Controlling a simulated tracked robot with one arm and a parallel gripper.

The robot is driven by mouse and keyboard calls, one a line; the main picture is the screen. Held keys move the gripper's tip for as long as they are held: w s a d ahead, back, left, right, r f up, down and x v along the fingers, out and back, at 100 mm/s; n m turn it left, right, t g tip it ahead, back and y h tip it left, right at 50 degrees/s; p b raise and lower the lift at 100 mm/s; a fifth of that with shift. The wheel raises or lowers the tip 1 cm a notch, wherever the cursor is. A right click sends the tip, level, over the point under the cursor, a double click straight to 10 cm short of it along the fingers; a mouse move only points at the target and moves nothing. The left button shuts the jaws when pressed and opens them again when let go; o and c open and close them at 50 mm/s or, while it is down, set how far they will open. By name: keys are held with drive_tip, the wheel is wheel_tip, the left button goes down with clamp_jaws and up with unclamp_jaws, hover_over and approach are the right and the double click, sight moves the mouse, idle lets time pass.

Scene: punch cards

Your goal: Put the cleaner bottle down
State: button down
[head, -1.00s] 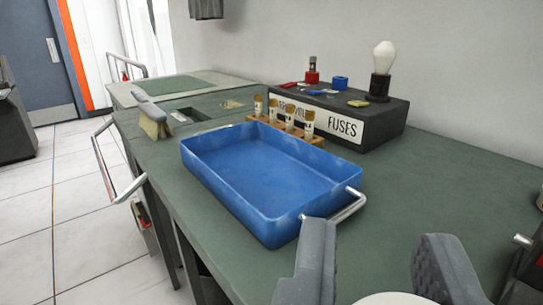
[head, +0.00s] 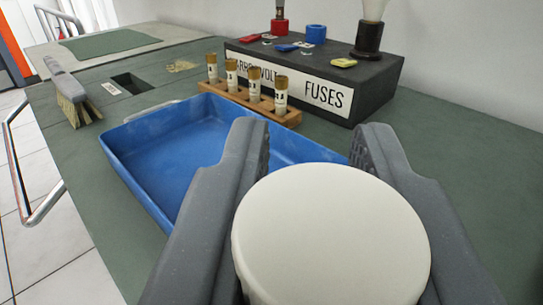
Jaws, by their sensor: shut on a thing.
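The cleaner bottle (head: 330,235) shows as a wide, round, cream-white top at the bottom of the head view. My gripper (head: 308,150) has one grey finger on each side of it and is shut on it. The rest of the bottle is hidden below the top, so I cannot tell whether its base touches anything. The bottle and fingers cover the near right part of a blue tray (head: 128,165) on the green worktop (head: 95,225).
Behind the tray stand a wooden rack of fuses (head: 255,108) and a black box marked FUSES (head: 375,85). A brush (head: 72,95) stands at the left, near a metal rail (head: 22,180). Worktop at the right (head: 460,150) is clear.

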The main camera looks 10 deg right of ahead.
drive_tip(key=shift+w+f, duration=0.2)
drive_tip(key=shift+w, duration=0.65)
drive_tip(key=shift+f+b, duration=0.75)
drive_tip(key=shift+f, duration=0.95)
drive_tip(key=c, duration=1.2)
unclamp_jaws()
drive_tip(key=p+v, duration=0.2)
drive_tip(key=v, duration=1)
